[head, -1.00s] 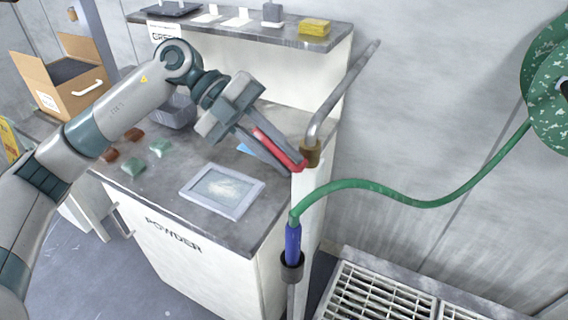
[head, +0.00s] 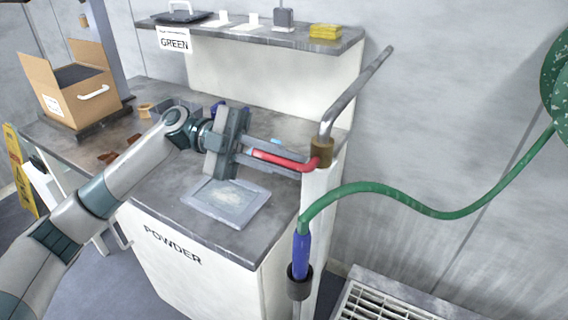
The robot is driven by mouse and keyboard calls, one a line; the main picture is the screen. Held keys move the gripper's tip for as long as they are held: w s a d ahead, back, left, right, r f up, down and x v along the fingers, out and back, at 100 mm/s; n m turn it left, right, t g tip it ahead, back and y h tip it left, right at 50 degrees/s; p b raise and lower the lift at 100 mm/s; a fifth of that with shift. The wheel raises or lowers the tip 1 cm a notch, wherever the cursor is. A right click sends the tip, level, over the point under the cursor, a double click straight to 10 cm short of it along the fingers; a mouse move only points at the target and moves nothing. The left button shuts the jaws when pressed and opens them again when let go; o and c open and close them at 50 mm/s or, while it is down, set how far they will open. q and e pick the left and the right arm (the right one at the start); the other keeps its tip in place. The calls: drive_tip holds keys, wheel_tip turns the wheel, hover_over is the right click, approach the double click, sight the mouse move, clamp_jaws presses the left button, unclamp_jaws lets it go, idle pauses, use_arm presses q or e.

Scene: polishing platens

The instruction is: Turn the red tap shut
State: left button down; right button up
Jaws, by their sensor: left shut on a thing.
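The red tap handle (head: 284,157) is a lever that sticks out to the left from a brass valve body (head: 322,151) on a grey pipe (head: 350,98). My left gripper (head: 285,158) reaches in from the left, its two grey fingers above and below the red lever. It is shut on the lever, whose bent end meets the brass body. My right gripper is not in the head view.
A green hose (head: 425,211) with a blue end (head: 301,255) hangs beside the pipe. Below the arm, a framed tray (head: 190,203) lies on the powder counter. A cardboard box (head: 62,103) stands at the left, yellow sponges (head: 325,31) on the shelf. A floor grate (head: 385,308) is at lower right.

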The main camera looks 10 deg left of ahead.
sight(251, 152)
use_arm(q)
drive_tip(key=shift+s+d+f, duration=0.15)
drive_tip(key=shift+s+f, duration=0.05)
drive_tip(key=shift+f, duration=0.2)
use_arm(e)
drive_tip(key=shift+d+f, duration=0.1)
use_arm(q)
drive_tip(key=c, duration=1.8)
unclamp_jaws()
drive_tip(key=shift+o, duration=0.2)
drive_tip(key=shift+w+r, duration=0.1)
drive_tip(key=shift+r, duration=0.05)
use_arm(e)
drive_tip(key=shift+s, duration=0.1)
use_arm(q)
drive_tip(key=shift+d+r, duration=0.15)
drive_tip(key=shift+d, duration=0.1)
drive_tip(key=shift+w, duration=0.1)
